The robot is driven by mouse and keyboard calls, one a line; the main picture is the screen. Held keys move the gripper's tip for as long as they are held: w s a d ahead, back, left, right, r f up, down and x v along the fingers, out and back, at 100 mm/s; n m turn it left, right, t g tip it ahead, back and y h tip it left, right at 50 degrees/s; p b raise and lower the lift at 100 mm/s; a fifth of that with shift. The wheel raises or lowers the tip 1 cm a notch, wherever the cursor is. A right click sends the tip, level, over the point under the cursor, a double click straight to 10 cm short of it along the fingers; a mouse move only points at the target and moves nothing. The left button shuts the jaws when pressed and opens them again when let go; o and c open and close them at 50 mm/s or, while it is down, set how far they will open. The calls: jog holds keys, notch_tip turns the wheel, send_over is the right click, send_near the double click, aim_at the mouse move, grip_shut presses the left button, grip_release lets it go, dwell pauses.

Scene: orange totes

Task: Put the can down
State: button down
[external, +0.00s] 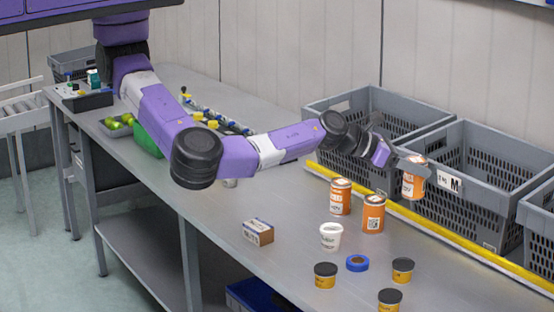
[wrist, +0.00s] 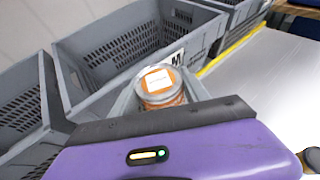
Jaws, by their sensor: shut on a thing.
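An orange can (external: 413,181) with a white label is held up in my gripper (external: 408,163), near the front wall of the middle grey crate marked M (external: 482,190). In the wrist view the can (wrist: 160,88) shows its silver top and white label, between the jaws and upright or nearly so. My gripper is shut on it. Two similar orange cans, one (external: 340,197) and another (external: 373,214), stand on the grey table (external: 290,220) to the left of the held can.
A yellow strip (external: 440,222) runs along the crates' front. A white cup (external: 331,236), a small box (external: 258,231), a blue tape roll (external: 357,263) and several black-lidded jars (external: 403,270) stand on the table. Another grey crate (external: 330,110) is at the left.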

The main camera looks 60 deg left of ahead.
notch_tip(320, 180, down, 16)
jog(key=shift+r+p, duration=0.1)
jog(key=shift+p, duration=0.2)
jog(key=c, duration=0.6)
grip_release()
jog(key=shift+o, duration=0.2)
jog(key=v, duration=1.2)
